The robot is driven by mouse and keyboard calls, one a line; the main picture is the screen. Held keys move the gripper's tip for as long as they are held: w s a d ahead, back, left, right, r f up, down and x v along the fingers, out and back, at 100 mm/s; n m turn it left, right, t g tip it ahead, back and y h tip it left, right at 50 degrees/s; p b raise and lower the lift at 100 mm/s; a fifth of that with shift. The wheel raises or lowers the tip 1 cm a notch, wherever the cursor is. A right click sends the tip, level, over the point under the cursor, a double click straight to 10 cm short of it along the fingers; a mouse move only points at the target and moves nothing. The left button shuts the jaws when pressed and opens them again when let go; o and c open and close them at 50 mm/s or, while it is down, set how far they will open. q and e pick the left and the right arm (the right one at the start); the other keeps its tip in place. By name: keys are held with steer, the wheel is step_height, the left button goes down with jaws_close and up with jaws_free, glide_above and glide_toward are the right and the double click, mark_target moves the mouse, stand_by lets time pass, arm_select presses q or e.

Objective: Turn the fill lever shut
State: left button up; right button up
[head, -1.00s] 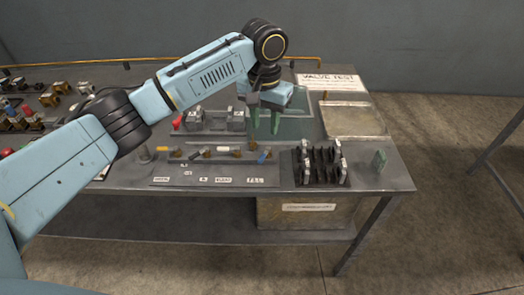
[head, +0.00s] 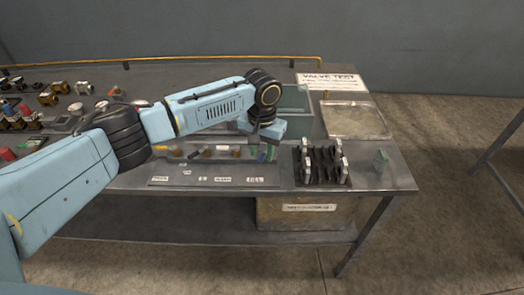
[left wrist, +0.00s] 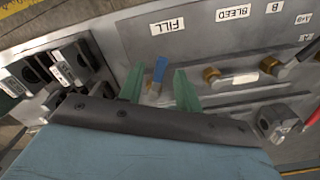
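The blue fill lever (left wrist: 160,70) sits on the panel below the FILL label (left wrist: 168,25) in the left wrist view. It points up towards the label with a slight tilt. In the head view it is a small blue piece (head: 262,157), partly hidden by my gripper. My left gripper (left wrist: 159,82) is open, with one green finger on each side of the lever. Gaps show between the fingers and the lever, and nothing is gripped. In the head view my left gripper (head: 263,150) is low over the panel's FILL end. My right gripper is not in view.
A black rack (head: 321,168) with several grey-white parts stands just right of the panel. Other brass-based levers, such as one by BLEED (left wrist: 212,75), stand alongside. A shallow tray (head: 355,120) lies at the back right.

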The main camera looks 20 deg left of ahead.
arm_select(q)
steer(key=shift+f, duration=0.15)
steer(key=shift+c, duration=0.2)
jaws_close()
steer(key=m+p, duration=0.1)
steer(key=a+m+p, duration=0.1)
steer(key=p, duration=0.1)
steer(key=shift+w+m, duration=0.1)
steer(key=shift+m, duration=0.2)
steer(key=m, duration=0.1)
steer(key=m+p, duration=0.1)
steer(key=shift+w+a+m+p, duration=0.25)
steer(key=shift+a+m+p, duration=0.05)
steer(key=shift+a, duration=0.05)
steer(key=m, duration=0.1)
steer(key=w+a+m, duration=0.1)
steer(key=m, duration=0.1)
steer(key=shift+m+p, duration=0.3)
steer(key=shift+w+a+m+b, duration=0.2)
steer(key=shift+w+m, duration=0.1)
steer(key=shift+m, duration=0.75)
steer(key=shift+w+a+m+b, duration=0.15)
steer(key=shift+w+m, duration=0.15)
steer(key=shift+m, duration=0.75)
steer(key=shift+d, duration=0.15)
